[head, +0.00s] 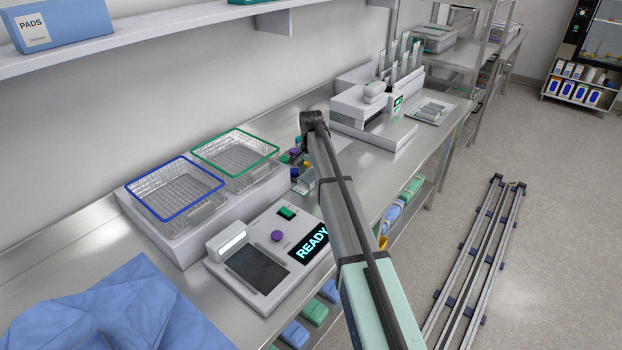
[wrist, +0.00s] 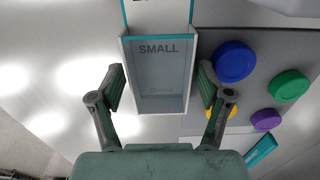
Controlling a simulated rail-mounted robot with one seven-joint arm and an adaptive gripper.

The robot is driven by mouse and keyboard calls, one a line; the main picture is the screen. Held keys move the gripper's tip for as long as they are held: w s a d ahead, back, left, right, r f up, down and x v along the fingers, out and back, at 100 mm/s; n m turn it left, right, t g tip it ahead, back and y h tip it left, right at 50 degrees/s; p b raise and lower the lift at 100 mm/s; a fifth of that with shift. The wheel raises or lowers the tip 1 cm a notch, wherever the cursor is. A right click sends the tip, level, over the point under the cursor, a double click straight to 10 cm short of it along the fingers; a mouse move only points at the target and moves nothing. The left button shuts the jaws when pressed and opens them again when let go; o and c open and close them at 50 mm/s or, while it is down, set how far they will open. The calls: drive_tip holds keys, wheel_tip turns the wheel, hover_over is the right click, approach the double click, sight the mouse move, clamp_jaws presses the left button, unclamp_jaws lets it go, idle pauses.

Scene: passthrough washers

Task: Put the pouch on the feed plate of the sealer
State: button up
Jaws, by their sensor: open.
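In the wrist view, a grey, see-through panel marked SMALL (wrist: 160,75) sits in a shallow white-walled holder (wrist: 189,85) with teal edging. It looks like the pouch, but I cannot tell it apart from the holder's floor. My gripper (wrist: 161,80) is open, one finger on each side of the holder, holding nothing. In the head view my arm hides most of the gripper. A white machine with a green display and a flat front ledge (head: 375,132) stands farther along the bench. It may be the sealer; I cannot tell for sure.
A console (head: 258,268) with a dark plate and READY display stands nearer, before a blue-rimmed wire basket (head: 172,190) and a green-rimmed one (head: 238,155). Several coloured round caps, one blue (wrist: 232,60), lie right of the holder. Blue cloth (head: 110,310) covers the near bench.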

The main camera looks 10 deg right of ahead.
sight(311, 175)
drive_tip(key=c, duration=0.6)
drive_tip(key=shift+r, duration=0.1)
wheel_tip(311, 175, up, 19)
drive_tip(key=b, duration=0.4)
drive_tip(key=s+f+n, duration=0.3)
drive_tip(key=s+f, duration=0.1)
drive_tip(key=s, duration=0.4)
drive_tip(key=s+f+n, duration=0.3)
drive_tip(key=s+f, duration=0.1)
drive_tip(key=s, duration=0.4)
drive_tip(key=s+f+n, duration=0.3)
drive_tip(key=s+f, duration=0.2)
drive_tip(key=s, duration=0.3)
drive_tip(key=shift+s+n, duration=0.1)
drive_tip(key=shift+n, duration=0.2)
drive_tip(key=shift+f, duration=0.1)
